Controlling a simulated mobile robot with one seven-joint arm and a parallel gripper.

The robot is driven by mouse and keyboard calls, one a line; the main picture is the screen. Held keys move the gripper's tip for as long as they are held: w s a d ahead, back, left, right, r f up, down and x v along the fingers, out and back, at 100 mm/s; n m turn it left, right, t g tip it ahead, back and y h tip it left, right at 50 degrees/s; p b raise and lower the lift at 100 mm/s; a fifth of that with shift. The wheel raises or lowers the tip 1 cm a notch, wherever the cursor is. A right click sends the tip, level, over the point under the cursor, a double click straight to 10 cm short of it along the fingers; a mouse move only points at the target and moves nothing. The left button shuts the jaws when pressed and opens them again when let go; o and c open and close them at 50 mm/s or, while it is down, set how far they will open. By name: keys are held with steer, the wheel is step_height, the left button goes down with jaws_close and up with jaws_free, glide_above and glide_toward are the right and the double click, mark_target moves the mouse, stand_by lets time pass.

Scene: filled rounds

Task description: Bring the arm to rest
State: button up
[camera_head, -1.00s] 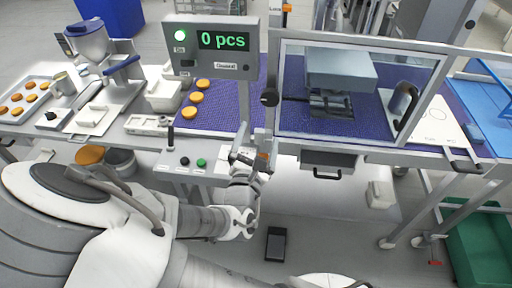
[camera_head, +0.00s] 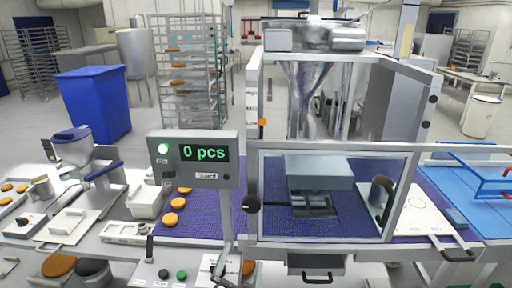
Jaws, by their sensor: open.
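Only the upper part of my gripper (camera_head: 226,262) shows, at the bottom edge of the head view, in front of the bench and below the counter display. It is open, and I see nothing held in it. Its lower part and the rest of my arm are cut off by the frame edge. The counter display (camera_head: 196,160) reads "0 pcs" beside a lit green lamp.
A clear-fronted guard (camera_head: 335,160) encloses a press head (camera_head: 320,171) over the purple belt (camera_head: 275,222). Orange-brown rounds (camera_head: 171,219) lie left of it. A scale-like machine (camera_head: 98,180), blue bin (camera_head: 93,105) and tray rack (camera_head: 190,80) stand left and behind.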

step_height(320, 180, down, 4)
steer(key=d+m+g, duration=0.2)
steer(key=m+g, duration=0.3)
steer(key=m, duration=0.2)
steer(key=s+d+r+m+g+y, duration=0.2)
steer(key=r+m+g+y, duration=0.1)
steer(key=r+m, duration=0.3)
steer(key=s+d+r+m+g+y, duration=0.1)
steer(key=s+r+m+g+y, duration=0.1)
steer(key=r+m, duration=0.45)
steer(key=s+d+r+m+h, duration=0.1)
steer(key=s+d+r+m, duration=0.3)
steer(key=s+d, duration=0.1)
steer(key=s+d+r+m+g+h, duration=0.1)
steer(key=s+d+r+m+h, duration=0.1)
steer(key=s+d, duration=0.4)
steer(key=d+r+m, duration=0.1)
steer(key=d+m, duration=0.1)
steer(key=shift+s+r+m+b, duration=0.2)
steer(key=shift+r+m+b, duration=0.15)
steer(key=shift+d, duration=0.1)
